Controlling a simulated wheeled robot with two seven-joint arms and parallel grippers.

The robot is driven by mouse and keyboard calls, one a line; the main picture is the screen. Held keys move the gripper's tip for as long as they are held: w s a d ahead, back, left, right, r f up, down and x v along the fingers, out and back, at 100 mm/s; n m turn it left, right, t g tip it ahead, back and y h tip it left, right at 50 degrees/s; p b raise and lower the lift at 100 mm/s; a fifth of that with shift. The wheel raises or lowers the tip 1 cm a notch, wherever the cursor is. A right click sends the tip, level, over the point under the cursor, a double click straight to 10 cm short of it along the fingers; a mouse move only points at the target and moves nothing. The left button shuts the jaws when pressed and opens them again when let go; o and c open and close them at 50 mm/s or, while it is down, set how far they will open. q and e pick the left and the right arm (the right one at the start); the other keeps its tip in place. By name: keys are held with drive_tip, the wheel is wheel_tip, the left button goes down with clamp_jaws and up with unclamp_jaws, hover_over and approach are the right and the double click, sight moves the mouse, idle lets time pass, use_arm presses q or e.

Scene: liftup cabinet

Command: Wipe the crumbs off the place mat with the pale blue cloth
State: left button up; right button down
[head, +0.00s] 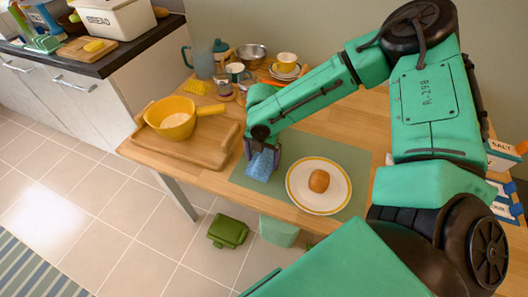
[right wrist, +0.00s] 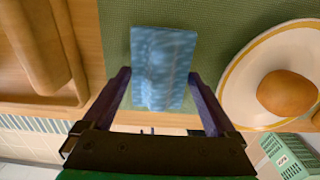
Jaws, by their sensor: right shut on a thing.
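The pale blue cloth (head: 260,168) is at the left part of the green place mat (head: 343,151). My right gripper (head: 262,153) is shut on it from above. In the right wrist view the cloth (right wrist: 164,60) lies between the two fingers, over the mat (right wrist: 232,22). I cannot tell how firmly it touches the mat. A white plate with a yellow rim (head: 297,193) and a round brown bun (head: 319,181) sits on the mat, right of the cloth. I can make out no crumbs. My left gripper is not in view.
A yellow pan (head: 170,122) stands on a wooden board (head: 200,166) to the left of the mat. Mugs, a metal bowl (head: 251,53) and a stacked cup (head: 287,60) crowd the back of the table. Boxes (head: 502,153) stand at the far right.

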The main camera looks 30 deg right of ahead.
wheel_tip(320, 180, up, 5)
drive_tip(key=p, duration=0.3)
drive_tip(key=shift+p, duration=0.35)
drive_tip(key=shift+f, duration=0.15)
